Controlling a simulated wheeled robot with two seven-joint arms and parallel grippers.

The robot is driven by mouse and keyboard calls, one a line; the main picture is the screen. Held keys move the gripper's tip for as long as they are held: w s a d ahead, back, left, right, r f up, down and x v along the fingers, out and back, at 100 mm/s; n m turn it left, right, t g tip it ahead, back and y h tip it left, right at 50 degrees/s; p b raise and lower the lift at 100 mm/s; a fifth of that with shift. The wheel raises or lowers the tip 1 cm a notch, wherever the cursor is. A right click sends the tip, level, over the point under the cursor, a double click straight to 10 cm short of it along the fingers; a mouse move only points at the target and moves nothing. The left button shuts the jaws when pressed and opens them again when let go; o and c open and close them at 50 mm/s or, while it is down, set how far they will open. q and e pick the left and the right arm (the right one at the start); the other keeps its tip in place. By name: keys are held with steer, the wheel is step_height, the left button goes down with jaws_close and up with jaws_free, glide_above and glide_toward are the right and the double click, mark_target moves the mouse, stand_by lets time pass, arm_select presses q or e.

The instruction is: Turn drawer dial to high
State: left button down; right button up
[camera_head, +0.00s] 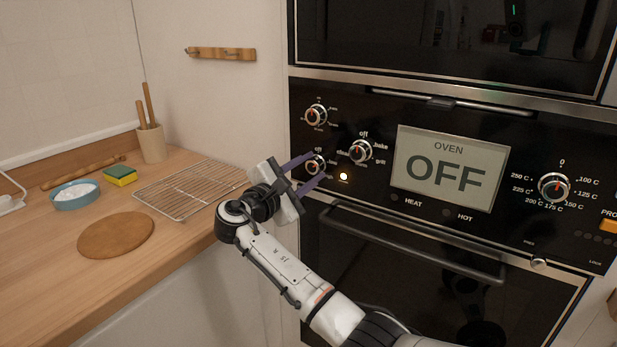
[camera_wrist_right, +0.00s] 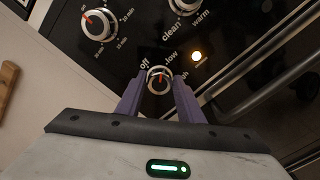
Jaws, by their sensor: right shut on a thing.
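The drawer dial (camera_head: 315,164) is a small silver knob at the lower left of the black oven panel, with off and low printed by it. My right gripper (camera_head: 307,168) has its purple fingers at this dial. In the right wrist view the dial (camera_wrist_right: 159,80) sits between the two fingertips of my right gripper (camera_wrist_right: 159,88), which is shut on it. Its red pointer mark aims roughly between off and low in that view. A lit amber lamp (camera_head: 343,176) is just right of the dial. My left gripper is out of view.
A timer dial (camera_head: 316,115) is above and a mode dial (camera_head: 360,151) is to the right. The display (camera_head: 447,168) reads OVEN OFF. A long oven door handle (camera_head: 410,246) runs below. The wooden counter at left holds a wire rack (camera_head: 188,190).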

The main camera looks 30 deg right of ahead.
steer(key=m+b, duration=0.2)
steer(key=m, duration=0.1)
steer(key=shift+f, duration=0.35)
steer(key=m+b, duration=0.4)
steer(key=shift+f, duration=0.1)
steer(key=shift+m+b, duration=1.1)
steer(key=m+b, duration=0.3)
steer(key=shift+f+m, duration=0.1)
steer(key=shift+m, duration=0.2)
steer(key=shift+m+b, duration=0.4)
steer(key=shift+b, duration=0.25)
steer(key=shift+m+b, duration=0.6)
steer(key=shift+m, duration=0.1)
steer(key=shift+m+b, duration=0.6)
steer(key=shift+m, duration=0.2)
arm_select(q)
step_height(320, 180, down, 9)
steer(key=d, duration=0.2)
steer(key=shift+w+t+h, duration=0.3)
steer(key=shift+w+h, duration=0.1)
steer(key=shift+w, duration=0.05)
arm_select(e)
steer(key=shift+m, duration=0.4)
